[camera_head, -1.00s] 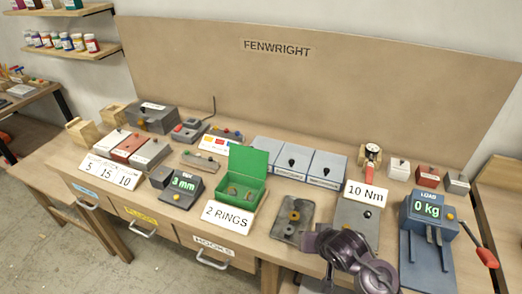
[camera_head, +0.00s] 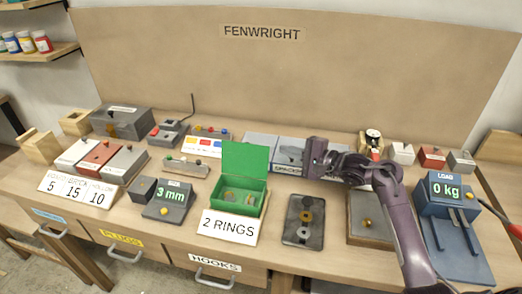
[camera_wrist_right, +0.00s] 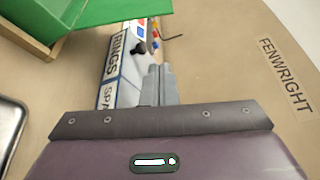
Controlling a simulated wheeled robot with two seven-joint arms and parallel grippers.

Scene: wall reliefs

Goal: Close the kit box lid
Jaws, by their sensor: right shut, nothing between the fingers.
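The green kit box (camera_head: 252,207) stands on the bench behind the "2 RINGS" sign (camera_head: 230,226). Its lid (camera_head: 245,160) is open, standing up at the back edge. Small ring-like parts (camera_head: 231,195) lie inside the box. My right gripper (camera_head: 312,158) is to the right of the lid, apart from it, in front of the blue-grey boxes. Its fingers show shut and empty in the right wrist view (camera_wrist_right: 158,84). The green lid also shows at the top left of that view (camera_wrist_right: 110,12). My left gripper is not in view.
Blue-grey boxes (camera_head: 262,146) are partly hidden behind my arm. A load gauge (camera_head: 450,205) stands at the right.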

